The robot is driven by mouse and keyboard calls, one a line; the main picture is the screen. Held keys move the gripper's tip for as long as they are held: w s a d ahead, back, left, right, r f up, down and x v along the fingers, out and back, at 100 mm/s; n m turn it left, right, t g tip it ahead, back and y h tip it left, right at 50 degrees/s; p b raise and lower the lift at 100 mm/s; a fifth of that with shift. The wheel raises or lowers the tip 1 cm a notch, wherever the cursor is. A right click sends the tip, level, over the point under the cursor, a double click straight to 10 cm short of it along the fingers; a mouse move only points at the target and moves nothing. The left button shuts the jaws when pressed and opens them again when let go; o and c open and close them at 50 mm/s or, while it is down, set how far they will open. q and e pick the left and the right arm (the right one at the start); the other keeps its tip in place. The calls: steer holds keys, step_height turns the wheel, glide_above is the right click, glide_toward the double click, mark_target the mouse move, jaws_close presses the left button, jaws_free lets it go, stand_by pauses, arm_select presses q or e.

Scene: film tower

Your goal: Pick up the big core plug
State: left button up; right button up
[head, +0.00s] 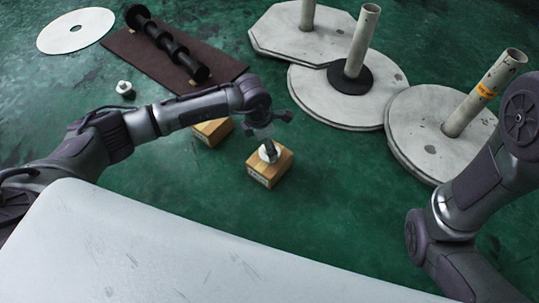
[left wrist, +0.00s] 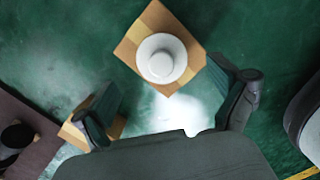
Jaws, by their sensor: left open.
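A round white plug (head: 263,155) sits on a small wooden block (head: 270,175) on the green floor. In the left wrist view the plug (left wrist: 162,58) is a white disc with a raised round centre, on top of the block (left wrist: 135,48). I take it for the big core plug. My left gripper (head: 268,136) is over the block and partly hides the plug in the head view. In the left wrist view its fingers (left wrist: 166,86) are spread apart and empty, with the plug beyond them. A smaller-looking white knobbed piece (head: 125,89) stands on the floor at left. My right gripper is out of view.
A second wooden block (head: 212,131) stands beside the first, partly behind my left arm. A brown mat (head: 128,53) holds a black ribbed shaft (head: 167,41). Grey discs with upright posts (head: 335,95) stand at the back right. A white disc (head: 60,39) lies back left.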

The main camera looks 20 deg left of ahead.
arm_select(q)
steer(key=f+b, duration=0.1)
steer(key=f, duration=0.1)
steer(key=d+f+b, duration=0.1)
steer(key=f+b, duration=0.1)
steer(key=shift+w+f, duration=0.2)
steer(key=shift+r, duration=0.15)
steer(key=shift+c, duration=0.2)
steer(key=c, duration=1.2)
steer(key=shift+r, duration=0.1)
